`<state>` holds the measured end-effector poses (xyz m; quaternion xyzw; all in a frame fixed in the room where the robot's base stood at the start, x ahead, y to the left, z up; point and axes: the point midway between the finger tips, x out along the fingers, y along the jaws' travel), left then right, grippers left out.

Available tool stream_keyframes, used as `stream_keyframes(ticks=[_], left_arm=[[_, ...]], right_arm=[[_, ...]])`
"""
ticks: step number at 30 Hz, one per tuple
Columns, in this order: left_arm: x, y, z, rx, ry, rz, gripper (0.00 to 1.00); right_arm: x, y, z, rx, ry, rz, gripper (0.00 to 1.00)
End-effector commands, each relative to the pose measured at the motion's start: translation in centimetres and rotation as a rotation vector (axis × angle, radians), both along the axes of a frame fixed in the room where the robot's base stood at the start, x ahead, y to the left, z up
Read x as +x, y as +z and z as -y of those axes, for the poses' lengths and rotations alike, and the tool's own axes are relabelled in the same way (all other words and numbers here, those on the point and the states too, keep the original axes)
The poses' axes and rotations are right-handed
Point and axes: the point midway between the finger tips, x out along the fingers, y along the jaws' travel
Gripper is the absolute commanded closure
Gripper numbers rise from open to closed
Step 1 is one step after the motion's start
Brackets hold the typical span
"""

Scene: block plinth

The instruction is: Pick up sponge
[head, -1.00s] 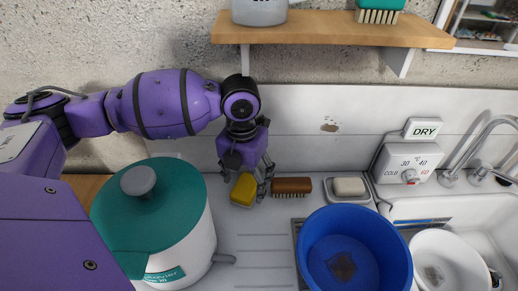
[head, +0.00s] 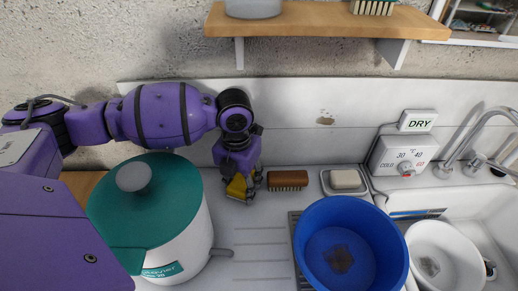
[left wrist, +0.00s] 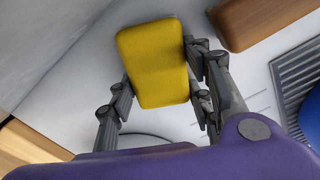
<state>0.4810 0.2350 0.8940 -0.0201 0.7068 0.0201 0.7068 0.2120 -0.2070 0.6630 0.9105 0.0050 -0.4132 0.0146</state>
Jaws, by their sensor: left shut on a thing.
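The yellow sponge (head: 236,187) is on the white counter between the teal-lidded canister and the brown brush. It also shows in the left wrist view (left wrist: 156,62), as a rounded block between the grey fingers. My left gripper (head: 242,190) reaches down from the purple arm and is shut on the sponge. In the left wrist view my left gripper (left wrist: 163,80) has fingers on both sides of it. The fingers hide part of the sponge in the head view. I cannot tell whether its underside touches the counter. My right gripper is not in view.
A canister with a teal lid (head: 145,200) stands left of the gripper. A brown brush (head: 287,180) lies close to the right, then a soap dish (head: 345,182). A blue basin (head: 352,250) stands front right. A wooden shelf (head: 320,24) overhangs the back wall.

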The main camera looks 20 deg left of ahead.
Motion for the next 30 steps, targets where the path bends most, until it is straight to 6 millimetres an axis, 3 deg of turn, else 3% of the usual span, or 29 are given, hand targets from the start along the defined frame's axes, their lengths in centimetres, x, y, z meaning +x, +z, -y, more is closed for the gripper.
stream_keyframes(ticks=[8, 16, 25, 30], left_arm=[[0.0, 0.3, 0.0, 0.000, 0.001, -0.001, 0.75], [0.0, 3.5, 0.0, 0.001, 0.000, 0.004, 0.75], [-4.1, 9.2, 2.6, -0.001, -0.005, 0.007, 0.75], [-7.4, 10.8, 4.5, -0.001, -0.006, 0.002, 0.75]], right_arm=[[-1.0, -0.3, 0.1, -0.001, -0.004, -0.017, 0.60], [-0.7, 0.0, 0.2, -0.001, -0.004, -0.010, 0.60], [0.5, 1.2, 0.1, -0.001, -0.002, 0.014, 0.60], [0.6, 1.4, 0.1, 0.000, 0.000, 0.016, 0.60]])
